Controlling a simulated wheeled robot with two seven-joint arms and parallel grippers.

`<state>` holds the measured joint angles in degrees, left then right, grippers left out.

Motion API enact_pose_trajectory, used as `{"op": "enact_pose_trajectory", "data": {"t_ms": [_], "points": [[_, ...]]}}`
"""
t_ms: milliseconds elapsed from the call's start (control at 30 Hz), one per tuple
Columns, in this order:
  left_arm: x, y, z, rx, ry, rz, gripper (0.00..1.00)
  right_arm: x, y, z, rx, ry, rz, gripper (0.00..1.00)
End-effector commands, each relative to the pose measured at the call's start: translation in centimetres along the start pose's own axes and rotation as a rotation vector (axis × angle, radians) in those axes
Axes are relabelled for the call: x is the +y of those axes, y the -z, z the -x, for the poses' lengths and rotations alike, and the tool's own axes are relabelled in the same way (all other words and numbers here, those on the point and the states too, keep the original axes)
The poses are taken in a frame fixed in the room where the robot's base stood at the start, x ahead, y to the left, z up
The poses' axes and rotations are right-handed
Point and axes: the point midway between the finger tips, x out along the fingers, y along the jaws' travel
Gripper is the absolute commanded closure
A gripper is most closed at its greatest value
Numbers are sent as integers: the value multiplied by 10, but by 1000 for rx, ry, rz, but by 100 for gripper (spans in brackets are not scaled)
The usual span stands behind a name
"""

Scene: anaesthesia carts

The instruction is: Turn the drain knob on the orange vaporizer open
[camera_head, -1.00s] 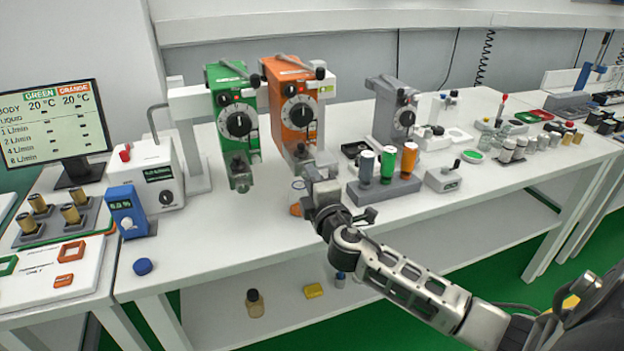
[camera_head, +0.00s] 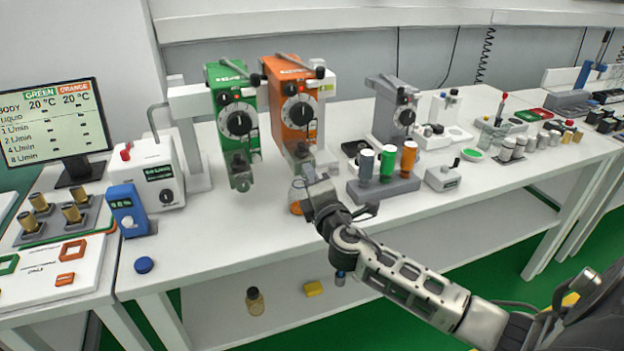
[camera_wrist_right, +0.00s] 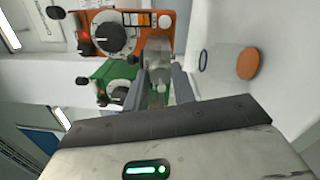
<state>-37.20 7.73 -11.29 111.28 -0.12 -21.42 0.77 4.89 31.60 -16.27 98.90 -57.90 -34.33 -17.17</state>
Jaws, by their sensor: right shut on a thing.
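The orange vaporizer (camera_head: 291,104) stands in the middle of the bench, with a black-and-white dial on its front. Its grey drain block (camera_head: 301,155) hangs below; it also shows in the wrist view (camera_wrist_right: 158,54). My right gripper (camera_head: 312,183) is at the lower front of this block. In the wrist view, its two fingers (camera_wrist_right: 159,80) close around the small drain knob (camera_wrist_right: 160,88), which is partly hidden between them. The knob's exact angle cannot be told. My left gripper is not in view.
The green vaporizer (camera_head: 233,118) is close on the left. A grey rack with coloured bottles (camera_head: 384,191) stands to the right.

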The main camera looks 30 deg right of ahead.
Motion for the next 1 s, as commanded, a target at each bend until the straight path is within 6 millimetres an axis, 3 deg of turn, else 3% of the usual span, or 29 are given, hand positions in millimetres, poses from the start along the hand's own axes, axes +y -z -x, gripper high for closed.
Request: {"op": "enact_pose_trajectory", "data": {"t_ms": [33,100,500,667,1000], "points": [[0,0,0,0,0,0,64,-1,1,0,2,2,-1,69],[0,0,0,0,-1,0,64,-1,1,0,2,2,-1,52],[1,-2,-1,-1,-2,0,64,-1,1,9,2,1,-2,52],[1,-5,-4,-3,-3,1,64,-4,1,38,4,3,-1,52],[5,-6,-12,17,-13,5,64,-5,1,119,3,5,-3,52]]}}
